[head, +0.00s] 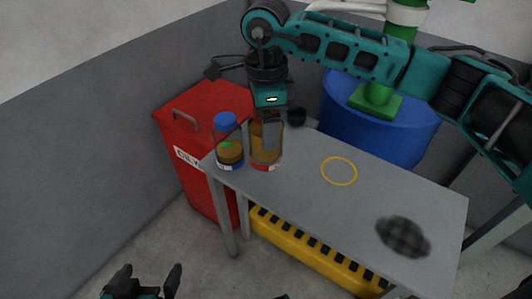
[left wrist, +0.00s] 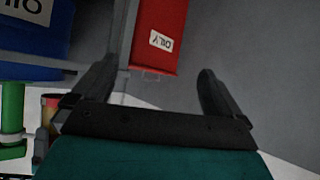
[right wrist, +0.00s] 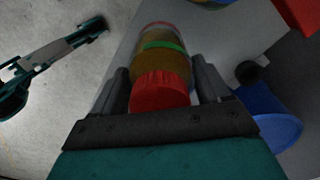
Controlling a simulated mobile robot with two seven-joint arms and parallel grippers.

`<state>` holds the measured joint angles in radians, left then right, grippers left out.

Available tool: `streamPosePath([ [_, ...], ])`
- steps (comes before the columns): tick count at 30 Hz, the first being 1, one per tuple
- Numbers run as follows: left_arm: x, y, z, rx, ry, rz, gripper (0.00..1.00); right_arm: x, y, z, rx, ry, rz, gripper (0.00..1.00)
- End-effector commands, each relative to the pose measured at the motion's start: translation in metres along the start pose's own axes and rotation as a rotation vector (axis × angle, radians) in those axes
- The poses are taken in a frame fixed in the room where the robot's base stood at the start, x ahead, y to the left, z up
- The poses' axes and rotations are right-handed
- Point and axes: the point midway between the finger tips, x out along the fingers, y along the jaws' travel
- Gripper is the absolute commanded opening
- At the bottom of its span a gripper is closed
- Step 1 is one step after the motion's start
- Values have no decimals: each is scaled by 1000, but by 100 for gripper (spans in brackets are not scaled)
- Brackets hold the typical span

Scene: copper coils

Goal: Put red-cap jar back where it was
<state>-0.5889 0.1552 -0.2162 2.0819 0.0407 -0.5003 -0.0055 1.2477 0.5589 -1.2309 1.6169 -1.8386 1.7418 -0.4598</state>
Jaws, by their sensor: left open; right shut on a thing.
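The red-cap jar (head: 266,156), with amber contents, is upright at the table's far-left end. I cannot tell whether its base touches the table. My right gripper (head: 268,118) is above it and shut on it, hiding the cap in the head view. The red cap (right wrist: 160,90) sits between the fingers in the right wrist view, with the jar body and a green band beyond. A blue-cap jar (head: 229,150) stands just left of it. My left gripper (head: 145,281) is open and empty, low in front of the table; its open fingers also show in the left wrist view (left wrist: 150,95).
A small black cup (head: 296,116) is behind the jars. A red bin (head: 190,110) stands left, a blue drum (head: 400,135) behind. The table's middle is clear.

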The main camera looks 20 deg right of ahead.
Motion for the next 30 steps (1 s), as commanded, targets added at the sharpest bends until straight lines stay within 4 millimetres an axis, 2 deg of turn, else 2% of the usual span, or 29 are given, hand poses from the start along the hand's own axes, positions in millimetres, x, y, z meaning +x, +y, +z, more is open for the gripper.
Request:
streamPosePath([
  [1, 2, 1, 1, 0, 0, 2, 100, 12, 0, 0, 1, 0, 1, 34],
  [3, 2, 2, -1, -2, 4, 4, 100, 21, 0, 0, 1, 0, 0, 34],
  [10, 3, 5, -5, -14, 16, 8, 100, 37, 0, 0, 0, -1, -2, 34],
  [17, 8, 7, 3, -16, 1, 14, 100, 70, 0, 0, 0, 0, 0, 34],
  [29, 8, 8, 1, -14, 9, 17, 100, 76, 0, 0, 0, -1, -2, 34],
  [30, 7, 8, 0, -14, 10, 17, 100, 76, 0, 0, 0, 0, -1, 79],
])
